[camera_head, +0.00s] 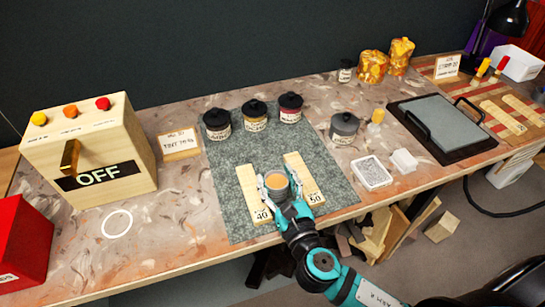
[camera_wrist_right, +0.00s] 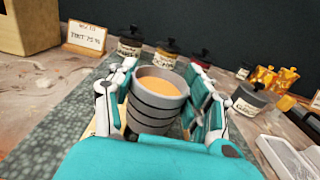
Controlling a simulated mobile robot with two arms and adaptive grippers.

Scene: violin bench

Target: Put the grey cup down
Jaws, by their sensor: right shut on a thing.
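The grey cup (camera_head: 277,183) holds an orange-tan content and has dark bands around its side. My right gripper (camera_head: 277,188) is shut on it from both sides, and the cup is upright. In the right wrist view the cup (camera_wrist_right: 158,98) sits between the two fingers. In the head view it is between two wooden strips marked 40 (camera_head: 253,188) and 50 (camera_head: 303,176), over the grey-green mat (camera_head: 235,150). I cannot tell whether its base touches the mat. My left gripper is not in view.
Three dark-lidded jars (camera_head: 254,116) stand along the mat's back edge. A wooden box reading OFF (camera_head: 90,150) and a white ring (camera_head: 117,223) are at left.

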